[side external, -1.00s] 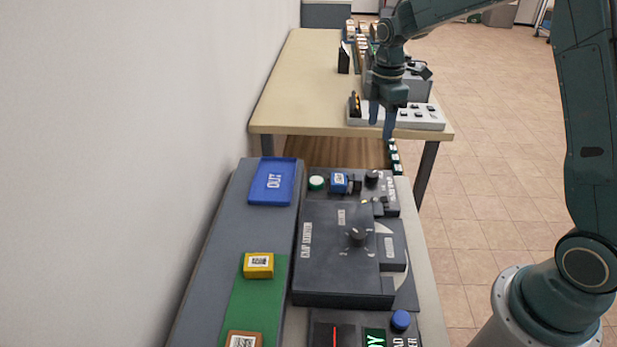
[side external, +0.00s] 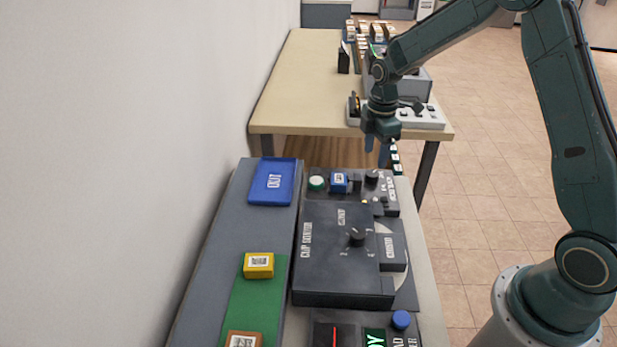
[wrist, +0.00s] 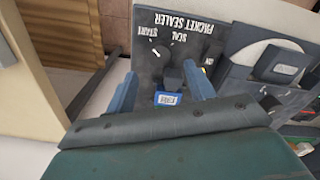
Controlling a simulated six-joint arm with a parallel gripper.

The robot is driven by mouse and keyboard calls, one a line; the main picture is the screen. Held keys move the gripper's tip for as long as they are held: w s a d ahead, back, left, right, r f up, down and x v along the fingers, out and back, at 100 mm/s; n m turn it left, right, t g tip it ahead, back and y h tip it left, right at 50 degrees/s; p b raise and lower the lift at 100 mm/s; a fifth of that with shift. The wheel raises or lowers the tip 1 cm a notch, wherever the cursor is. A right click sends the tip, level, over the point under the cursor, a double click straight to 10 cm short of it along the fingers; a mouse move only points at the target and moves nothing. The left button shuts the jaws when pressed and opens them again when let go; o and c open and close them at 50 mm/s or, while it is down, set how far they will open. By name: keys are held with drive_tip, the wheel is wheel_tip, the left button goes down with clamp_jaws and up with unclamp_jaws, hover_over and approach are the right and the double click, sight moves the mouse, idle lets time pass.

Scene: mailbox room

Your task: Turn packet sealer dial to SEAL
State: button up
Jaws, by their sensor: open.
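The packet sealer (side external: 388,205) is a dark panel at the near end of the far table's gap, with PACKET SEALER printed on it; its lettering is upside down in the wrist view (wrist: 225,30). Its black dial (side external: 372,177) also shows in the wrist view (wrist: 157,54), beside the words START and SEAL. A white mark on the dial points to the upper left, nearer START. My gripper (side external: 376,153) is open above the panel, fingers pointing down.
A grey clip station (side external: 335,270) with its own knob stands in front of the sealer. A blue OUT tray (side external: 272,182) lies to the left. A yellow block (side external: 258,265) sits on a green strip. The beige table (side external: 300,95) behind holds a white switch strip (side external: 425,117).

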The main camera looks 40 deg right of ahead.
sight(372, 173)
drive_tip(key=shift+f, duration=2.95)
drive_tip(key=c, duration=1)
